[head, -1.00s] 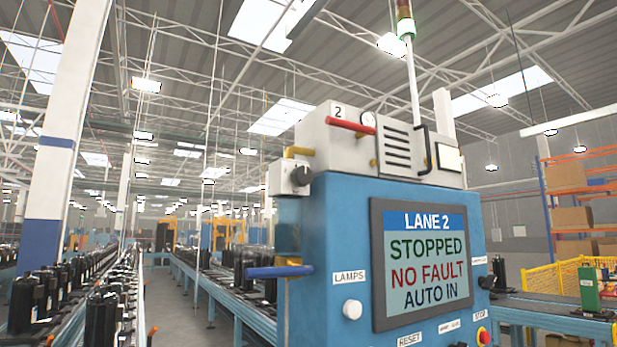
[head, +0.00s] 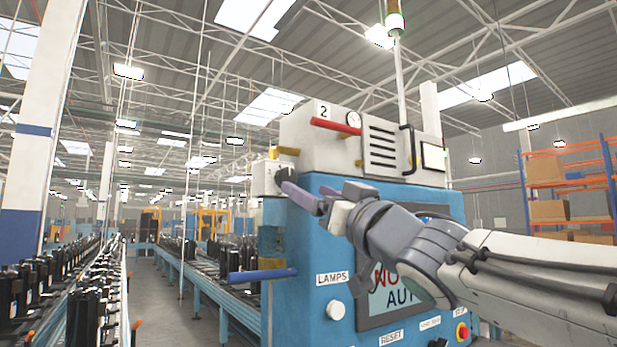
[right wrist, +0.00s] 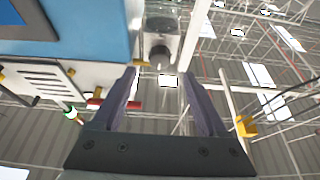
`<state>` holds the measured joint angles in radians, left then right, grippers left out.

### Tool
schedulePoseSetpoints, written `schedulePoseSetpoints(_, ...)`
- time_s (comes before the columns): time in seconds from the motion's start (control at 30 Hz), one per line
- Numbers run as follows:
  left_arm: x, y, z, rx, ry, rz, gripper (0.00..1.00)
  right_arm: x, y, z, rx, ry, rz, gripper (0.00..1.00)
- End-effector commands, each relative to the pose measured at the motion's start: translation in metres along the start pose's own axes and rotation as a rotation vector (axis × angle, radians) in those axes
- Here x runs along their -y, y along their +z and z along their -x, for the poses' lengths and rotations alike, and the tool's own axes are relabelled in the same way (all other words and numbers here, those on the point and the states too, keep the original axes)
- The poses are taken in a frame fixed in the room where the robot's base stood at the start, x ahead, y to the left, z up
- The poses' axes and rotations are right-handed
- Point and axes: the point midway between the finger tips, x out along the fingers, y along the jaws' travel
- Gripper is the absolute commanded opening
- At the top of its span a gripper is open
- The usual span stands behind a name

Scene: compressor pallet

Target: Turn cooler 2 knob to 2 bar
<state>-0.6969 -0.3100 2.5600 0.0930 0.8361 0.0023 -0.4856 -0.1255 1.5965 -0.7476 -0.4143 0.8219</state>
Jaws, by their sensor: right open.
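The cooler unit marked 2 (head: 305,135) is a pale box on top of the blue cabinet. Its black knob (head: 281,173) sits on a small white box at the cooler's left side, partly behind my fingers in the head view. The knob also shows in the right wrist view (right wrist: 160,55), ahead of the gap between the fingers. My right gripper (head: 290,190) is open and empty, its purple fingers pointing at the knob. In the right wrist view the fingertips (right wrist: 163,74) appear short of the knob. A small round gauge (head: 353,119) is too small to read. My left gripper is out of view.
A red handle (head: 335,126) and yellow fitting (head: 288,151) stick out near the knob. A blue handle (head: 262,274) juts out lower left. My right arm covers much of the screen (head: 375,313). Conveyors with black compressors run along the left.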

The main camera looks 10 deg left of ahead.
Motion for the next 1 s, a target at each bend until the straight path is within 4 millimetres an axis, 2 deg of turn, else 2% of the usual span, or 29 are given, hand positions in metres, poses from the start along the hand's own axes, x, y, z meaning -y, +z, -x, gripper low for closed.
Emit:
schedulePoseSetpoints(0.03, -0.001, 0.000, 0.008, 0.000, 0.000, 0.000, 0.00, 0.000, -0.002, -0.013, 0.002, -0.001, -0.002, 0.76)
schedulePoseSetpoints(0.1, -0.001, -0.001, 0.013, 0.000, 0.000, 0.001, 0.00, 0.000, -0.002, -0.027, 0.003, 0.000, -0.002, 0.76)
schedulePoseSetpoints(0.3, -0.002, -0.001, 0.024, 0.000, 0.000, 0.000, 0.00, 0.000, -0.002, -0.056, 0.001, 0.002, 0.000, 0.76)
schedulePoseSetpoints(0.5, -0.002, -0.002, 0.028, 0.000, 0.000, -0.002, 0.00, 0.000, 0.000, -0.066, 0.002, 0.002, -0.001, 0.76)
schedulePoseSetpoints(0.73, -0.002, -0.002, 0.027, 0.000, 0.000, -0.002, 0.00, 0.000, 0.001, -0.067, 0.002, 0.003, 0.000, 0.76)
schedulePoseSetpoints(0.77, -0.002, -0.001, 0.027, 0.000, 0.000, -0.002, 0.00, 0.000, 0.001, -0.067, 0.002, 0.003, 0.000, 0.72)
schedulePoseSetpoints(0.8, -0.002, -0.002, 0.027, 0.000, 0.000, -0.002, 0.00, 0.000, 0.001, -0.067, 0.002, 0.003, 0.000, 0.57)
schedulePoseSetpoints(0.93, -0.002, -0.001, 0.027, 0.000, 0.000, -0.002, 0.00, -0.001, 0.001, -0.066, 0.002, 0.003, 0.000, 0.07)
schedulePoseSetpoints(0.97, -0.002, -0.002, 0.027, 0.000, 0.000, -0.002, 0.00, -0.001, 0.001, -0.066, 0.002, 0.003, 0.000, 0.00)
schedulePoseSetpoints(1.0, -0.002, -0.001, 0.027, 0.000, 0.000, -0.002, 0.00, -0.001, 0.001, -0.066, 0.002, 0.003, 0.000, 0.00)
